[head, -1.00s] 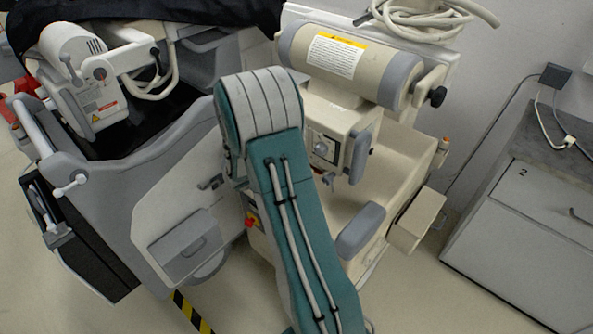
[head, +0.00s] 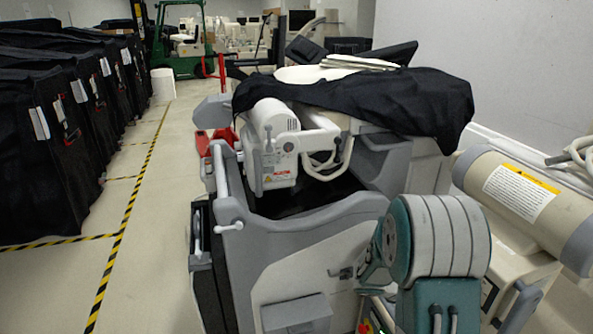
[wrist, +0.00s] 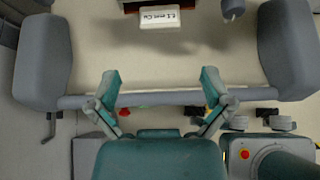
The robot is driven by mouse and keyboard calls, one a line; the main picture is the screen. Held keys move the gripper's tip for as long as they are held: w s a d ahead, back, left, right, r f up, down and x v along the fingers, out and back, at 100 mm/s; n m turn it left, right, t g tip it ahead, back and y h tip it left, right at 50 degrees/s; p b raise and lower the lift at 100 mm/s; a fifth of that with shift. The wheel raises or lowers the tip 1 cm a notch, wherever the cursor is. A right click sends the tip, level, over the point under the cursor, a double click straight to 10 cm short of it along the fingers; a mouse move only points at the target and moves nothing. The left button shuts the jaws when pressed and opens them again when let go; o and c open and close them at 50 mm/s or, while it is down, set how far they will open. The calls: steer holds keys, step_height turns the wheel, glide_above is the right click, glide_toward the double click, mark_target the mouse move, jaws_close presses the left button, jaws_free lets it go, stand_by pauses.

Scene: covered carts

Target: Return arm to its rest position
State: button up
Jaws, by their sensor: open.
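My gripper (wrist: 160,78) shows in the wrist view with its two teal fingers spread wide and nothing between them. Behind the fingers are a grey bar and a beige surface with a small white label (wrist: 159,18). In the head view, my teal arm (head: 437,250) with its grey-banded joint is folded at the lower right, in front of a machine. The gripper itself is hidden in the head view. I cannot tell whether the fingers touch the bar.
A grey medical machine (head: 310,250), partly under black cloth (head: 390,100), stands close ahead. A beige cylinder (head: 515,195) is at right. Black covered carts (head: 45,150) line the left, beyond a clear floor lane with striped tape (head: 125,215). A green forklift (head: 190,45) is behind.

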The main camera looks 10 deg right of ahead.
steer(key=s+a+r+m+y, duration=0.2)
steer(key=s+a+r+m, duration=0.25)
steer(key=r, duration=0.25)
steer(key=s+a+r+m+y, duration=0.1)
steer(key=s+a+r+m, duration=0.2)
steer(key=a+r+m, duration=0.25)
steer(key=s+a+r+m+t+y, duration=0.2)
steer(key=s+a+r+m+y, duration=0.2)
steer(key=s+a, duration=0.2)
steer(key=s+a+r+m+t+y, duration=0.2)
steer(key=s+a+r+m+y, duration=0.2)
steer(key=a, duration=0.7)
steer(key=shift+s+r+m+t, duration=0.2)
steer(key=shift+s+m+t, duration=0.2)
steer(key=shift+s, duration=0.75)
